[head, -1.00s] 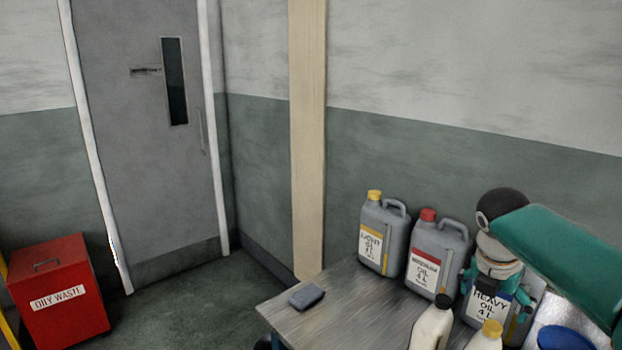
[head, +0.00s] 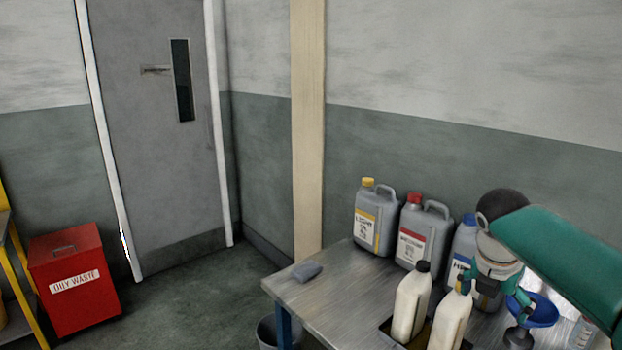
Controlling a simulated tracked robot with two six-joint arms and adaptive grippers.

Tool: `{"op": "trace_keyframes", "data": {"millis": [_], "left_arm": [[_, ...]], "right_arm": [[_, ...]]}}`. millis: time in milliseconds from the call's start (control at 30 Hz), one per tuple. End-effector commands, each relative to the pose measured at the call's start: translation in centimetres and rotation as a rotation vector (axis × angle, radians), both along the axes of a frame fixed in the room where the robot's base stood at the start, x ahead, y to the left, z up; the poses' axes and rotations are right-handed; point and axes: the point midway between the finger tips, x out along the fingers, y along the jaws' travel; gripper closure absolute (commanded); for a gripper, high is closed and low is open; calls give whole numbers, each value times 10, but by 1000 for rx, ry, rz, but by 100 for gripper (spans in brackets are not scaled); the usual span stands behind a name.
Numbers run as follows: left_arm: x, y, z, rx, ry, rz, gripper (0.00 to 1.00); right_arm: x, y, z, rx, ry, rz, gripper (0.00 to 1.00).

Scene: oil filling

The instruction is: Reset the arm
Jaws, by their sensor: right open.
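My right arm comes in from the right edge over the workbench. Its gripper (head: 494,296) points down with its fingers spread, open and empty. In the picture it overlaps the right part of the grey jug with the blue cap (head: 459,258); I cannot tell whether they touch. A blue funnel-like bowl (head: 540,314) shows just right of the fingers. Two cream bottles, one black-capped (head: 410,303) and one partly hidden at its cap (head: 450,322), stand in front, left of the gripper. My left gripper is not in view.
A yellow-capped jug (head: 368,236) and a red-capped jug (head: 412,250) stand at the back of the workbench (head: 335,290). A bucket (head: 266,332) and a red oily waste bin (head: 78,296) are on the floor.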

Motion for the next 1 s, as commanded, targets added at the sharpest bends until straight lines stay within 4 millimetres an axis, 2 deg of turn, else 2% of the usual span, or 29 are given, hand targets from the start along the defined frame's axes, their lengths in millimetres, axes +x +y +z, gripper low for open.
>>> {"op": "trace_keyframes", "data": {"millis": [67,100,267,467,567,667,767,800,900,1000], "left_arm": [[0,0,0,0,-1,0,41],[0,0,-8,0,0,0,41],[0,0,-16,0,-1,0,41],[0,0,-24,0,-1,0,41],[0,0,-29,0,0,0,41],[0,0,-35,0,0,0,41],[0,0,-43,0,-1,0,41],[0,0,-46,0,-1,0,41],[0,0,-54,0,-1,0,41],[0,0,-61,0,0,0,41]], "right_arm": [[1,1,0,0,0,2,5],[1,-5,-15,-1,14,-9,5],[2,-9,-51,-5,75,-17,5],[-8,-6,-108,1,195,-7,5],[-17,0,-145,15,264,7,5],[-28,9,-188,44,332,21,5],[-45,25,-245,96,399,6,5],[-56,34,-273,127,426,-14,5],[-87,60,-338,215,475,-105,5],[-124,91,-395,308,509,-257,5]]}}
